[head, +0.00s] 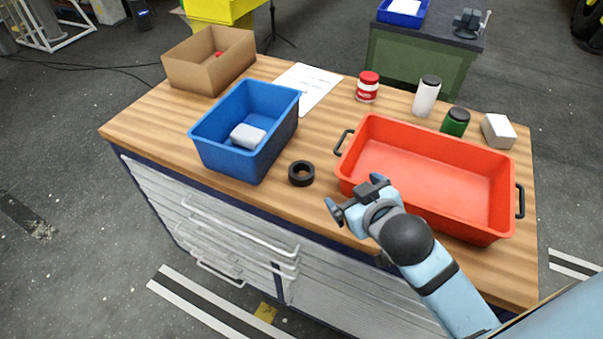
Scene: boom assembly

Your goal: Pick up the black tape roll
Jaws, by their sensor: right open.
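The black tape roll (301,173) lies flat on the wooden workbench (160,125), near its front edge, between the blue bin and the red tray. My right gripper (352,196) is open and empty. It is just to the right of and nearer than the tape roll, in front of the red tray's left corner, and apart from the roll. My left gripper is not in view.
A blue bin (216,153) holding a grey-white item (247,136) stands left of the roll. A red tray (440,205) with black handles stands right. Behind are a cardboard box (190,72), a paper sheet (318,80), a red-and-white jar (367,87) and a white bottle (426,96).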

